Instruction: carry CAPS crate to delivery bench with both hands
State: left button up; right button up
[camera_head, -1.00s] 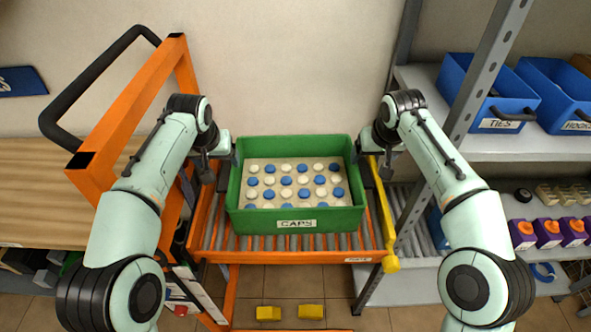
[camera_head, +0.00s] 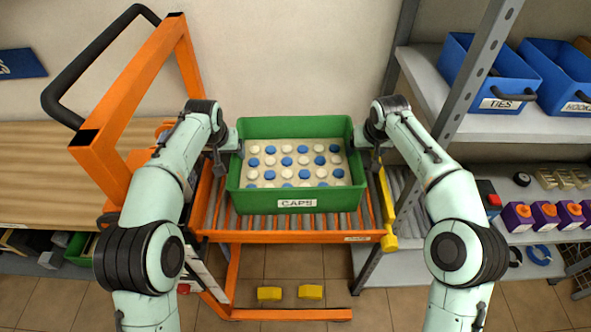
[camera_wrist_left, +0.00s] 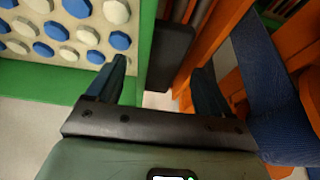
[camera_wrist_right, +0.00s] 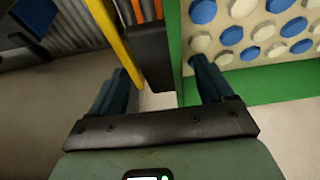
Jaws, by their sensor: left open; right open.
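The green CAPS crate (camera_head: 297,206) sits upright on an orange-framed roller conveyor (camera_head: 297,237), filled with rows of white and blue caps. My left gripper (camera_head: 234,146) is at its left side and my right gripper (camera_head: 358,143) at its right side. In the left wrist view, my open left gripper (camera_wrist_left: 158,82) has a black handle block (camera_wrist_left: 168,52) on the crate's side between and beyond its fingers. In the right wrist view, my open right gripper (camera_wrist_right: 163,82) faces a matching black handle block (camera_wrist_right: 150,55). I cannot tell whether the fingers touch the crate.
A wooden bench top (camera_head: 60,175) is at the left, behind an orange frame (camera_head: 140,110) with a black handle. A grey shelf rack (camera_head: 455,110) with blue bins stands close on the right. A yellow bar (camera_head: 387,205) runs along the conveyor's right side.

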aim_at(228, 156)
pick_arm(q)
jog(key=shift+x, duration=2.2)
pick_arm(e)
jog(key=shift+x, duration=2.2)
pick_arm(q)
grip_shut()
pick_arm(e)
grip_shut()
pick_arm(q)
jog(key=shift+w+r, duration=0.1)
jog(key=shift+r, duration=0.05)
pick_arm(e)
jog(key=shift+w+r, duration=0.1)
jog(key=shift+r, duration=0.05)
